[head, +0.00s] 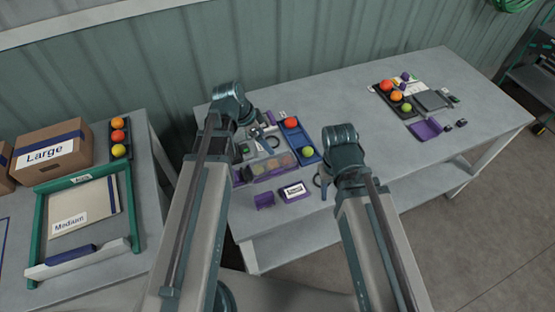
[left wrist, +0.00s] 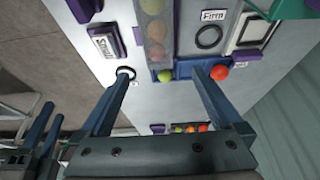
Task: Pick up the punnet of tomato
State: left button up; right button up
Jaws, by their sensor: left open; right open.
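The punnet of tomatoes (head: 272,166) is a long clear box on the middle table, with several red, orange and green tomatoes inside. It also shows at the top of the left wrist view (left wrist: 155,30). A blue tray (head: 297,138) with a red and a green tomato stands at its right end. My left gripper (left wrist: 162,76) is open and empty above the table; the tray and green tomato show between its fingers, and the punnet lies beyond. My right gripper (left wrist: 53,112) is open and empty at the lower left of that view, apart from the punnet. In the head view my arms partly hide both grippers.
A white label card (head: 293,191) and a purple block (head: 264,201) lie in front of the punnet. Another tomato tray (head: 392,96) and a purple tray (head: 425,130) stand at right. The left table holds a cardboard box (head: 50,152).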

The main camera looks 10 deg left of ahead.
pick_arm(q)
jog(key=b, duration=0.8)
send_near(280, 158)
jog(key=x, duration=0.4)
jog(key=shift+a+f, duration=0.15)
jog(key=shift+f, duration=0.15)
jog(key=b+x, duration=0.5)
jog(key=shift+w+d+f, duration=0.1)
jog(key=shift+d+f, duration=0.05)
jog(key=shift+d, duration=0.1)
jog(key=c, duration=1.3)
jog(key=shift+o, duration=0.2)
notch_tip(280, 158, up, 10)
jog(key=p, duration=1)
